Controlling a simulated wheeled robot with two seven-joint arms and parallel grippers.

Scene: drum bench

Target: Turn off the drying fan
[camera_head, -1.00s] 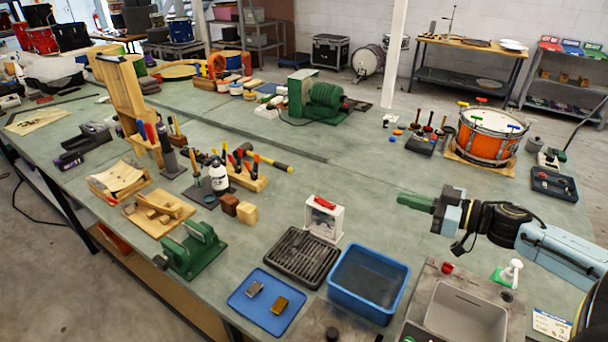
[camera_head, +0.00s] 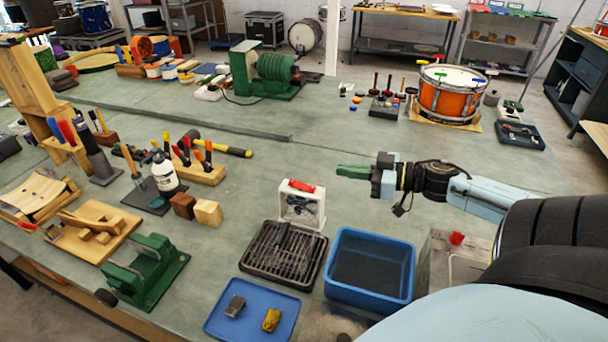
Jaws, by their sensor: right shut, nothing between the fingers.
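The drying fan (camera_head: 302,208) looks to be the small white box with a dark grille in its front. It stands upright on the green bench, behind a black slatted rack. A red part (camera_head: 301,186), which looks like a switch, sits on its top; I cannot tell its setting. My right gripper (camera_head: 340,172) has green fingers that are shut and empty. It points left, a little to the right of and beyond the fan's top in the picture, apart from it. My left gripper is not in view.
The black rack (camera_head: 283,254), a blue tub (camera_head: 408,270) and a blue tray (camera_head: 222,321) stand in front of the fan. Wooden blocks (camera_head: 207,212) and a white bottle (camera_head: 164,174) are to its left. An orange drum (camera_head: 441,100) stands behind.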

